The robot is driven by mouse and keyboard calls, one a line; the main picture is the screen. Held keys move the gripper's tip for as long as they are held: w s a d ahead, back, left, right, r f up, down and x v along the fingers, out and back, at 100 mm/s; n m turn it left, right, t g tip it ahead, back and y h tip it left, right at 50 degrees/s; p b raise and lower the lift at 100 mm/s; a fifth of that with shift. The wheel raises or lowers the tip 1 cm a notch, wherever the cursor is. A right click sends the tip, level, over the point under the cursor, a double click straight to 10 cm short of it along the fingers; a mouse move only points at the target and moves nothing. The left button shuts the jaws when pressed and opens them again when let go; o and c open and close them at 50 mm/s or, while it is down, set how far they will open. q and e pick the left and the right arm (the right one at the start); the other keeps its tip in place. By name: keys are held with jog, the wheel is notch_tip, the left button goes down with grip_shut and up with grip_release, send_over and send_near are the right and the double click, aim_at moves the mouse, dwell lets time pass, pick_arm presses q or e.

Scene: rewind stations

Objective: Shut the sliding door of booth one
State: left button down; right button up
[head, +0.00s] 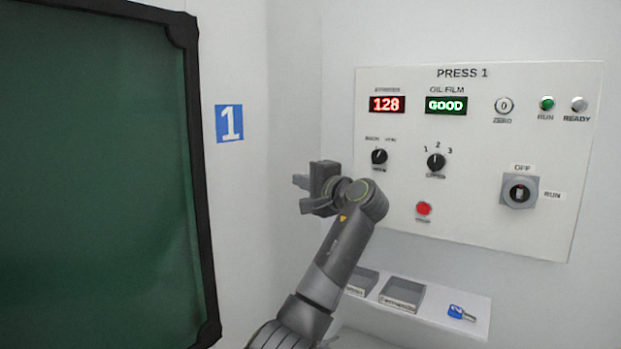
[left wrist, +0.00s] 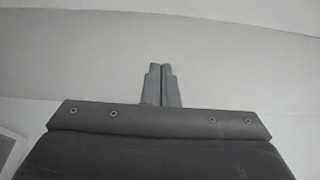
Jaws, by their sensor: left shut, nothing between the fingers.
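A large dark green panel in a black frame (head: 203,180) fills the left of the head view, beside a white wall with a blue number 1 sign (head: 229,124). I cannot tell whether this panel is the sliding door, and no door handle shows. My left gripper (head: 300,182) is raised between the sign and the press panel, pointing left. In the left wrist view its fingers (left wrist: 161,82) are together with nothing between them, in front of a plain pale surface. It appears apart from the green panel. My right gripper is not in view.
A PRESS 1 control panel (head: 475,120) with displays, knobs and a red button is on the right wall. Below it a white shelf (head: 478,312) holds grey trays (head: 402,294) and a blue key (head: 461,313). The wall space around the sign is clear.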

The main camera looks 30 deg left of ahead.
pick_arm(q)
jog(key=a+p, duration=0.1)
jog(key=s+a+p, duration=0.1)
jog(key=a, duration=0.1)
jog(key=s+a+p, duration=0.1)
jog(key=shift+s+a, duration=0.1)
jog(key=shift+a, duration=0.15)
dwell(0.6)
